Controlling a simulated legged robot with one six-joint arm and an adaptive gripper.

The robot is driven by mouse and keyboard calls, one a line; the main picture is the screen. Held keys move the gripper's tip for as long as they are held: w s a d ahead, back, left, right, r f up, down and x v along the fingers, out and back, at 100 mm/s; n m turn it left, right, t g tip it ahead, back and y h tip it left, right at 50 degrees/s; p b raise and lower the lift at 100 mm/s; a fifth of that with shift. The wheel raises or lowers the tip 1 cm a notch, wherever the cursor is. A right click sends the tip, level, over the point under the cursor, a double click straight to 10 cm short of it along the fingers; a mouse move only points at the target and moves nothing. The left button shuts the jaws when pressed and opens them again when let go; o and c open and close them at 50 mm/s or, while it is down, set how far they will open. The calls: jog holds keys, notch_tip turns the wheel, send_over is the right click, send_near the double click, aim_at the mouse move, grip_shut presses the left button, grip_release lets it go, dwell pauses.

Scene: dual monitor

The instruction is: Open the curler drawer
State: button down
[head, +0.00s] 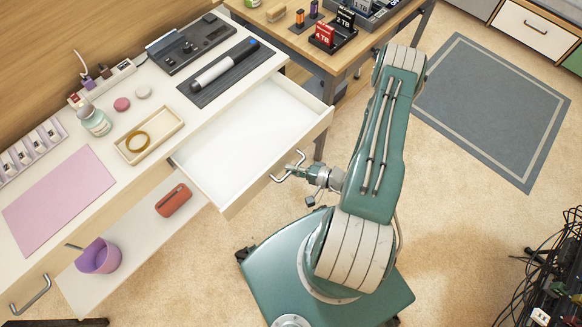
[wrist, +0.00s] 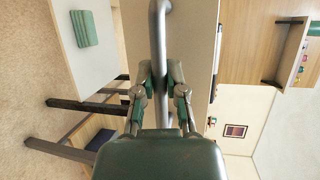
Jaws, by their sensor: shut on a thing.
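The drawer (head: 240,135) under the curler is pulled well out of the white desk. Its white interior looks empty. Its metal bar handle (head: 281,178) is on the front panel, and the handle also shows as a grey bar in the wrist view (wrist: 158,35). My gripper (head: 300,168) is at the handle. In the wrist view my gripper's fingers (wrist: 160,78) are on either side of the bar, shut on it. The curler (head: 222,68), white and black with a blue tip, lies on a dark mat on the desk top above the drawer.
The desk top also holds a tan tray (head: 150,135) with a ring, a jar (head: 95,119) and a pink mat (head: 60,200). A lower shelf bears a red case (head: 173,200) and a purple cup (head: 98,256). A wooden table (head: 330,40) stands behind. Open floor lies right.

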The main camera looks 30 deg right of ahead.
jog(key=shift+f, duration=0.1)
jog(key=c, duration=0.7)
grip_release()
jog(key=shift+w, duration=0.1)
jog(key=v, duration=1.2)
